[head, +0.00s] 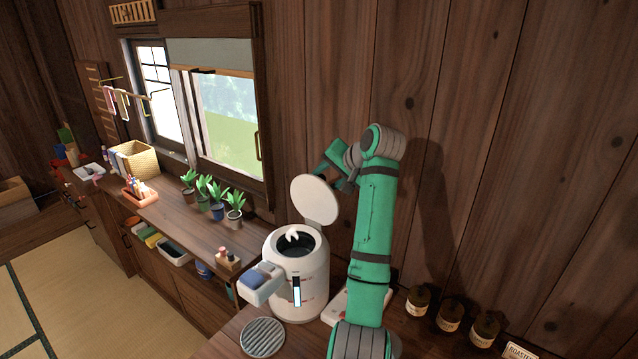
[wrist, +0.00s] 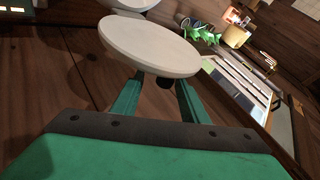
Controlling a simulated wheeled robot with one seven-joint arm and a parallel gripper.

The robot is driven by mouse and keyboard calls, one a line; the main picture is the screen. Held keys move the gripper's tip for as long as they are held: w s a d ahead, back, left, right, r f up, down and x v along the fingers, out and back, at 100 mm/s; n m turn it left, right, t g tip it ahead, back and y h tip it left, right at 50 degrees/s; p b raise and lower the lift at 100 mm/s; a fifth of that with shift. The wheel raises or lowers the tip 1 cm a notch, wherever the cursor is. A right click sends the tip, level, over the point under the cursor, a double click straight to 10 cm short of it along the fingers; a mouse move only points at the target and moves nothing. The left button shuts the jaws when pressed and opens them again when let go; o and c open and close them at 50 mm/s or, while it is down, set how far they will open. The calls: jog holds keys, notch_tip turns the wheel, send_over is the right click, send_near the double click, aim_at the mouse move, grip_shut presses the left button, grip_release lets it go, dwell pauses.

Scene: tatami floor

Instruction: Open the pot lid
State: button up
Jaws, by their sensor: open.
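The white pot (head: 306,275) stands on the wooden counter, with its dark inside showing. Its round white lid (head: 314,200) is raised and tilted steeply up above the back rim. My gripper (head: 333,168) is behind and beside the upper part of the lid, partly hidden by it. In the wrist view the lid (wrist: 148,45) lies across the fingertips as a pale disc. The green fingers of my gripper (wrist: 160,90) are spread apart below it. I cannot tell whether a finger touches the lid.
A round striped coaster (head: 263,337) lies in front of the pot. Several potted plants (head: 217,207) stand left along the counter by the window (head: 228,113). Several brown jars (head: 450,314) stand to the right of my arm. The wooden wall is close behind.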

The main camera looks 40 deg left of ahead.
jog(key=shift+v, duration=2.15)
jog(key=shift+d, duration=0.1)
